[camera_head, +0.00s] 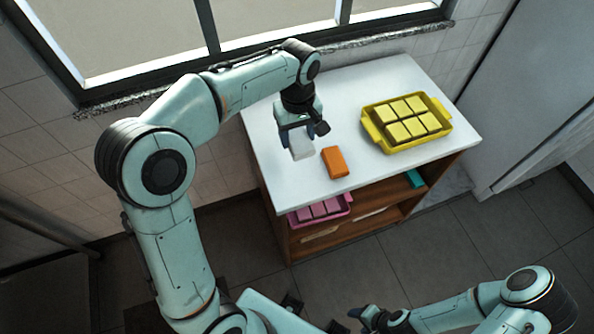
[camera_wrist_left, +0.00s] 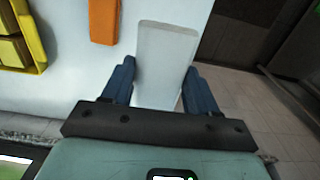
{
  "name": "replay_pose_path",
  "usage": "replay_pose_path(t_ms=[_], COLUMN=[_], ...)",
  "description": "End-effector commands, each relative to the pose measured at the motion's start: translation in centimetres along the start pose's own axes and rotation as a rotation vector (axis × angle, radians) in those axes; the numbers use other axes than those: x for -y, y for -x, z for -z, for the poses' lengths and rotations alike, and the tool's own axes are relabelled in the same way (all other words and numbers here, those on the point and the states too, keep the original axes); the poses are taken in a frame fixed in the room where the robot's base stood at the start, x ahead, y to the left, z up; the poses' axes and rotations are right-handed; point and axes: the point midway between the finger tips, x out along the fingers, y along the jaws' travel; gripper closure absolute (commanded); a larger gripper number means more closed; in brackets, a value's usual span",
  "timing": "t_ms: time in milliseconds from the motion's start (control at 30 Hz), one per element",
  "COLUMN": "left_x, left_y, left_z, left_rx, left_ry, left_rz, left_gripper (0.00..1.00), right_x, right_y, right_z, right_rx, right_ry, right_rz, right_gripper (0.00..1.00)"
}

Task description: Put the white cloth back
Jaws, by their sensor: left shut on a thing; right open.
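The white cloth (camera_head: 301,147) looks like a pale folded block. My left gripper (camera_head: 298,132) is shut on it over the left part of the white tabletop. In the left wrist view the cloth (camera_wrist_left: 163,62) stands between the two blue fingers of the left gripper (camera_wrist_left: 160,88). I cannot tell whether the cloth touches the tabletop. My right gripper (camera_head: 358,322) is open and empty, low at the bottom of the head view, away from the cabinet.
An orange block (camera_head: 336,162) lies just right of the cloth. A yellow tray (camera_head: 443,124) with several yellow blocks stands at the tabletop's right. A pink tray (camera_head: 346,213) sits on the shelf below, with a teal item (camera_head: 415,179) to its right. The tabletop's back (camera_head: 360,82) is clear.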

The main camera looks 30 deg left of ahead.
Motion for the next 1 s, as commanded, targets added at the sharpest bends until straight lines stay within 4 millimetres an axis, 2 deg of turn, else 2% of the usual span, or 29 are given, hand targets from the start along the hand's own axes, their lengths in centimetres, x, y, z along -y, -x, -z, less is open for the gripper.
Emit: replay_pose_path(t_ms=[33, 100, 333, 567, 800, 1000], left_x=[0.2, 0.2, 0.1, 0.0, 0.1, 0.0], left_y=[-1.9, -3.8, -9.3, -11.5, -14.9, -15.5], left_z=[-0.1, -0.1, -0.1, 0.0, 0.0, 0.0], left_rx=[0.004, 0.004, 0.003, 0.0, 0.001, 0.0], left_ry=[0.0, -0.001, -0.003, -0.003, -0.003, -0.003], left_rz=[0.007, 0.007, 0.004, 0.001, 0.003, 0.0], left_gripper=[0.66, 0.66, 0.66, 0.66, 0.66, 0.66], right_x=[-0.3, -0.5, -0.8, -0.9, -1.0, -1.0], right_y=[-0.6, -0.9, -1.5, -1.7, -2.0, -2.0], right_z=[-0.3, -0.4, -0.7, -0.7, -0.9, -0.9], right_rx=[0.004, 0.006, 0.01, 0.011, 0.013, 0.013], right_ry=[-0.001, -0.002, -0.004, -0.004, -0.004, -0.005], right_rz=[-0.001, -0.002, -0.004, -0.004, -0.005, -0.005], right_gripper=[0.42, 0.42, 0.42, 0.42, 0.42, 0.42])
